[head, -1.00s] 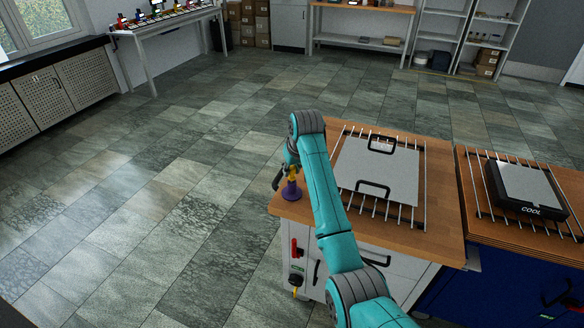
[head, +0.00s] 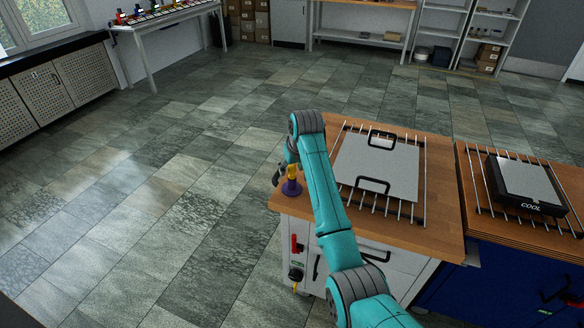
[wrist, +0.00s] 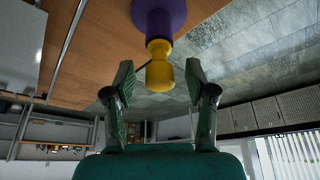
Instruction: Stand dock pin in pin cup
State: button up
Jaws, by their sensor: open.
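The yellow dock pin (head: 292,172) stands upright in the purple pin cup (head: 291,188) at the near left corner of the wooden bench top. The wrist view is upside down. In it the cup (wrist: 158,14) is at the top, and the pin's rounded yellow head (wrist: 159,72) points down from it. My gripper (wrist: 159,80) is open, with one finger on each side of the pin's head and a visible gap on both sides. In the head view my gripper (head: 281,174) is beside the pin, partly hidden by my arm. The pin's lower end is hidden inside the cup.
Right of the cup, a grey plate with black handles (head: 376,170) lies on metal rods on the bench top (head: 440,210). A black device marked COOL (head: 525,187) sits on the neighbouring bench. Open tiled floor (head: 150,220) lies to the left.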

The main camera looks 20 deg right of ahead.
jog(key=v, duration=1.2)
jog(key=shift+s, duration=0.1)
